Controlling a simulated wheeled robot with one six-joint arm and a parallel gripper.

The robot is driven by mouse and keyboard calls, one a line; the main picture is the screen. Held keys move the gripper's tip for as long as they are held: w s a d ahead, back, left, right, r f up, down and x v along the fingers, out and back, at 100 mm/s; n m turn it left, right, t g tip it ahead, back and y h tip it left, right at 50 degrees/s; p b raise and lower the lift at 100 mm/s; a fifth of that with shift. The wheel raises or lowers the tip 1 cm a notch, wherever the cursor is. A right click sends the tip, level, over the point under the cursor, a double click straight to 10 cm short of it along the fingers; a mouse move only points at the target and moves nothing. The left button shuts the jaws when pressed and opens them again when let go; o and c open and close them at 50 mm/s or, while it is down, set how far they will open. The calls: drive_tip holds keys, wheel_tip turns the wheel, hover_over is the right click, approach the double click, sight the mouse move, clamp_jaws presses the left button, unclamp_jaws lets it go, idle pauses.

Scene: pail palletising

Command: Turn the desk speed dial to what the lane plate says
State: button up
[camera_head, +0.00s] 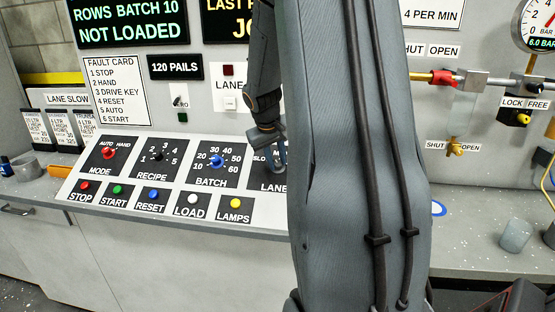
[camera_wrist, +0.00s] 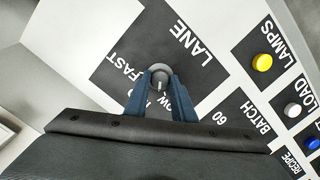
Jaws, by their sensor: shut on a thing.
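The desk speed dial is a grey round knob (camera_wrist: 160,74) on a black panel marked LANE (camera_wrist: 175,45), with FAST and a partly covered SLOW around it in the wrist view. My gripper (camera_wrist: 160,88) has its two blue fingers on either side of this knob, shut on it. In the head view my gripper (camera_head: 279,158) reaches down to the LANE panel (camera_head: 270,181), whose right part and knob are hidden by my arm. The dial's exact setting cannot be read. A white plate reading LANE SLOW (camera_head: 68,100) stands at the left behind the desk.
Left of the LANE panel are the BATCH dial (camera_head: 216,161), RECIPE dial (camera_head: 156,154) and red MODE dial (camera_head: 109,152). A row of push buttons, including yellow LAMPS (camera_head: 235,203), runs along the front edge. Valves (camera_head: 445,78) and a grey cup (camera_head: 515,235) are at the right.

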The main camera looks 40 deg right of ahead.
drive_tip(key=shift+w+n+h, duration=0.1)
drive_tip(key=shift+n+h, duration=0.2)
drive_tip(key=shift+n, duration=1.7)
drive_tip(key=o, duration=1.1)
drive_tip(key=shift+c, duration=0.2)
drive_tip(key=b+v, duration=0.1)
drive_tip(key=v, duration=0.7)
drive_tip(key=s+a+f+y, duration=0.1)
drive_tip(key=s+a+f, duration=0.3)
drive_tip(key=a, duration=0.5)
drive_tip(key=s+a+f+y, duration=0.2)
drive_tip(key=s+a+f, duration=0.3)
drive_tip(key=a, duration=0.5)
drive_tip(key=s+a+f+m+g+y, duration=0.1)
drive_tip(key=s+a+f, duration=0.4)
drive_tip(key=a, duration=0.5)
drive_tip(key=shift+s+f+y, duration=0.25)
drive_tip(key=shift+s+y, duration=0.15)
drive_tip(key=shift+s, duration=0.15)
